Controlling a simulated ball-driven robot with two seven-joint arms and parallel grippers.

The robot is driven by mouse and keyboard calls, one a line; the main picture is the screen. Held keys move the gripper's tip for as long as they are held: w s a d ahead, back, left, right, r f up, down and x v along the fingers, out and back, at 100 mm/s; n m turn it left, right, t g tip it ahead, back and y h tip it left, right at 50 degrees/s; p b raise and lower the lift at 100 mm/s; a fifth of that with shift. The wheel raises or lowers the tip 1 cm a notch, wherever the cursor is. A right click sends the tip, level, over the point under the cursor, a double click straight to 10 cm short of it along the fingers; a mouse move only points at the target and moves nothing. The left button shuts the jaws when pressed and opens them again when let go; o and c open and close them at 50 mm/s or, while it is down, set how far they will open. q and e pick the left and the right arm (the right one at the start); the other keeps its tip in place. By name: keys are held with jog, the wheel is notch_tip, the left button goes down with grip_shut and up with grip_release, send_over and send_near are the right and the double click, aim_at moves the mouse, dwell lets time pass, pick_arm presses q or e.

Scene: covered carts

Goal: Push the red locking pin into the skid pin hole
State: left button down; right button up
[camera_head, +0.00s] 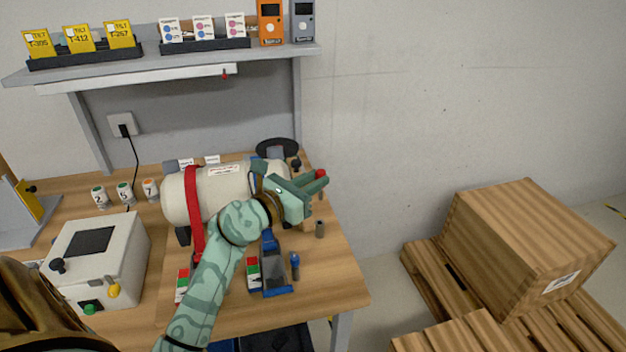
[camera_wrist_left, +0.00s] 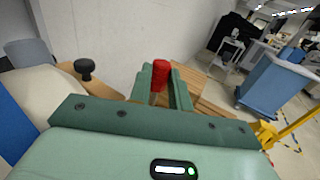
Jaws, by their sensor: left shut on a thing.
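The red locking pin (camera_head: 321,173) is between the fingertips of my left gripper (camera_head: 316,180), which is shut on it. In the left wrist view the red pin (camera_wrist_left: 160,74) stands up between the two green fingers (camera_wrist_left: 161,88). The gripper is just off the right end of a cream cylinder (camera_head: 222,190) bound with a red strap. Blue parts show around the cylinder's right end; I cannot make out the skid pin hole, and my arm covers part of that area. My right gripper is not in view.
The cylinder lies on a wooden bench (camera_head: 335,278). A white box with knobs (camera_head: 98,258) stands left, small numbered canisters (camera_head: 124,193) behind it. A blue-framed device (camera_head: 276,272) and small cylinders lie in front. A shelf (camera_head: 165,66) hangs above; a wooden crate (camera_head: 525,240) stands right.

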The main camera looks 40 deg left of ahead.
pick_arm(q)
jog(key=shift+s+f+b, duration=0.1)
jog(key=shift+f+b, duration=1.9)
jog(key=shift+f, duration=0.9)
jog(key=shift+r, duration=0.1)
jog(key=shift+p, duration=0.8)
jog(key=shift+f+b, duration=0.75)
jog(key=shift+f, duration=0.3)
jog(key=shift+d+f, duration=0.15)
jog(key=shift+f, duration=0.15)
jog(key=shift+d+f+b, duration=0.1)
jog(key=shift+f+b, duration=0.1)
jog(key=shift+b, duration=0.15)
